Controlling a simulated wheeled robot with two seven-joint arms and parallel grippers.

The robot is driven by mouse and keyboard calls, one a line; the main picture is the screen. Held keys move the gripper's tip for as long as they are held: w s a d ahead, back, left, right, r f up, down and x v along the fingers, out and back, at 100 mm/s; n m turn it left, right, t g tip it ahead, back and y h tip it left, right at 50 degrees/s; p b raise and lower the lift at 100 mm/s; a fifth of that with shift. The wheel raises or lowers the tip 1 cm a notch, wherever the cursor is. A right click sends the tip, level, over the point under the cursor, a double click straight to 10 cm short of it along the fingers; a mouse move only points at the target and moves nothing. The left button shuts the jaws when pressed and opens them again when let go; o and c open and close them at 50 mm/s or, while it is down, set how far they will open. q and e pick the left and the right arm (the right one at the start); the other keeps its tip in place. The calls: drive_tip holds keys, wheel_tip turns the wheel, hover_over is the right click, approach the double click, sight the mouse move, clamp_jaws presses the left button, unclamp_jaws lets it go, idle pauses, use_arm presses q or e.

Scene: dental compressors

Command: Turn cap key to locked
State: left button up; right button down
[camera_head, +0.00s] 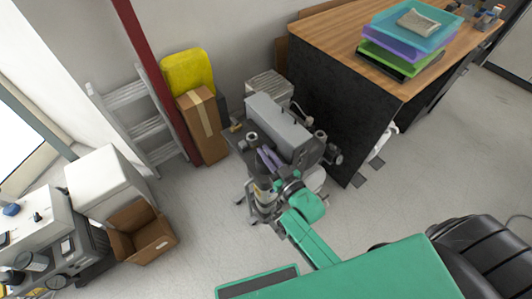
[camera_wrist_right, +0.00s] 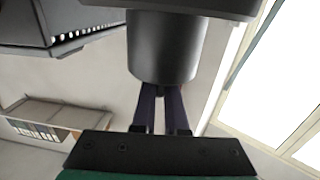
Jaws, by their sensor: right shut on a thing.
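The dental compressor (camera_head: 278,122) stands on the floor in the middle of the head view, with a grey box-shaped housing on top and dark parts and fittings below. My right gripper (camera_head: 266,157) reaches in at its near side with purple fingers. In the right wrist view a dark grey cylinder (camera_wrist_right: 165,45) hangs just beyond the fingers. The right gripper (camera_wrist_right: 161,95) is shut on a small dark piece under that cylinder, which seems to be the cap key. The fingers and cylinder mostly hide it, so its turn position cannot be read. My left gripper is not in view.
A desk (camera_head: 350,95) with stacked trays (camera_head: 408,40) stands right of the compressor. A tall cardboard box (camera_head: 203,125), a red post (camera_head: 155,75) and a ladder (camera_head: 140,125) are left of it. An open carton (camera_head: 140,235) lies lower left.

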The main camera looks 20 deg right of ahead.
drive_tip(key=c, duration=0.9)
unclamp_jaws()
drive_tip(key=shift+c, duration=0.2)
drive_tip(key=shift+s, duration=0.1)
drive_tip(key=b+v, duration=0.1)
drive_tip(key=v, duration=1.3)
drive_tip(key=shift+s, duration=0.2)
